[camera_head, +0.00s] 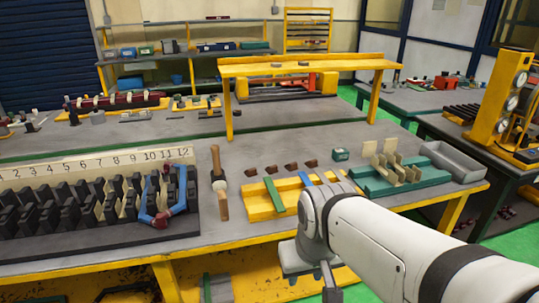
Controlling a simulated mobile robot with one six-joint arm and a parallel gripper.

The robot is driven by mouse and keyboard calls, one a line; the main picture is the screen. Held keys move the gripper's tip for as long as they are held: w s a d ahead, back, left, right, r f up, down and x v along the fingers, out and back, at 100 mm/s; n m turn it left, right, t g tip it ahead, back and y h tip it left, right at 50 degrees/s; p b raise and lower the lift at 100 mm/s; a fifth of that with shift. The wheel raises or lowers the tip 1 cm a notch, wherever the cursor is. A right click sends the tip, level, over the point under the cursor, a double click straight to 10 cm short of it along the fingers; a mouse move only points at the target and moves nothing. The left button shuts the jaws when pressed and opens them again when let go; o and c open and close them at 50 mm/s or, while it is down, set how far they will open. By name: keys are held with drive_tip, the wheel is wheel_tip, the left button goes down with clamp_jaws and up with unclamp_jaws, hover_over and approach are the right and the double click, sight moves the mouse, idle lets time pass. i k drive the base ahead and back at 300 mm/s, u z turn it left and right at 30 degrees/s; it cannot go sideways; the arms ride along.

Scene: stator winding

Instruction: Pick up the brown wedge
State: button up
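Several small brown wedges (291,167) lie in a loose row on the grey workbench, behind a yellow block fixture (262,205). They appear dark reddish brown and are too small to make out in detail. My white arm comes in from the lower right and bends down at the bench's front edge. My gripper (318,283) is at its lower end, in front of the bench edge and well apart from the wedges. Its fingers are partly cut off and partly hidden, so I cannot tell whether it is open or holds anything.
A numbered rack of black slots (60,250) with a blue and red piece fills the left. A wooden-handled tool (218,180) lies beside it. A green fixture with cream plates (435,176), a green box (341,154) and a grey tray (455,160) stand right.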

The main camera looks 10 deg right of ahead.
sight(292, 166)
drive_tip(key=u, duration=0.1)
drive_tip(key=i, duration=0.95)
drive_tip(key=z, duration=0.05)
